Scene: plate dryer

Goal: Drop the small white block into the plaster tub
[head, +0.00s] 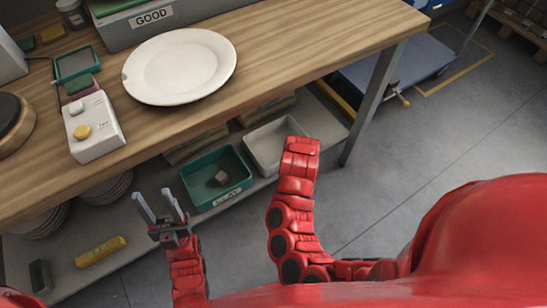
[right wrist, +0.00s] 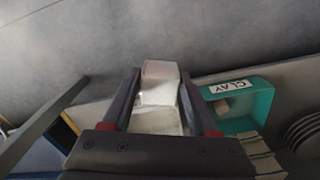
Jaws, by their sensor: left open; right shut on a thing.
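The small white block (right wrist: 160,82) is between the fingertips of my right gripper (right wrist: 159,85) in the right wrist view, and the gripper is shut on it. A whitish surface, which looks like part of the plaster tub, shows behind and below the block. In the head view the pale plaster tub (head: 262,152) stands on the low shelf, partly covered by my right arm. My right gripper is hidden behind that arm in the head view. The block's height over the tub cannot be told. My left gripper (head: 162,208) is open and empty, left of the tubs.
A teal tub labelled CLAY (head: 203,204) with a brown lump stands beside the plaster tub. The wooden table (head: 290,45) above holds a white plate (head: 180,66) and a white box (head: 95,127). A table leg (head: 367,105) stands right of the tub.

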